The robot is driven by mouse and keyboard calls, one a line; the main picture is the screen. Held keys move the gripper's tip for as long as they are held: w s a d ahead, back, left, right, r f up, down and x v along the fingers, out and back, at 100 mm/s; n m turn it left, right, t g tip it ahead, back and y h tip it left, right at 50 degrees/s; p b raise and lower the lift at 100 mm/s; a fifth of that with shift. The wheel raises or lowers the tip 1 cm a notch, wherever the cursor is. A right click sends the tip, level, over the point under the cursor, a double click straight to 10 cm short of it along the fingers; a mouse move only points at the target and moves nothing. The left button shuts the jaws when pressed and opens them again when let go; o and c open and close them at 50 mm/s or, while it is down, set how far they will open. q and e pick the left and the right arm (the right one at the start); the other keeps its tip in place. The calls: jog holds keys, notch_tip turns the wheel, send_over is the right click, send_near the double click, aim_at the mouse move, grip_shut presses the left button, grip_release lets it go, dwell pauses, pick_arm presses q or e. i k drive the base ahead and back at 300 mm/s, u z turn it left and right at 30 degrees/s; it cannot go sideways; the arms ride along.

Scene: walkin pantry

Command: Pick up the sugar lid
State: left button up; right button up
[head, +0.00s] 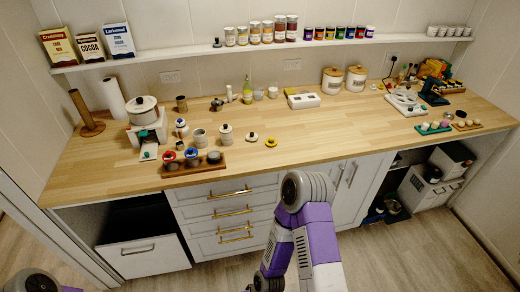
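I cannot tell for sure which thing is the sugar lid; no label is readable at this size. A small white lid with a dark knob (251,137) lies on the wooden counter (310,135) near its middle. A yellow ring-like piece (271,142) lies just right of it. A white jar with a dark-knobbed lid (225,134) stands to the left, beside an open grey jar (199,138). Two labelled canisters with wooden lids stand at the back, one left (332,81) and one right (356,78). Neither gripper shows; only parts of my arms are visible, below the counter.
A wooden rack (194,168) with several small pots sits at the front left edge. A white pot (143,110) stands on a scale-like base behind it. A white box (303,99) stands at the back. The counter's front middle, right of the yellow piece, is clear.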

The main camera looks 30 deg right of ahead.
aim_at(252, 136)
jog(key=k, duration=0.75)
jog(key=z, duration=1.2)
jog(key=i, duration=1.7)
jog(key=u, duration=0.75)
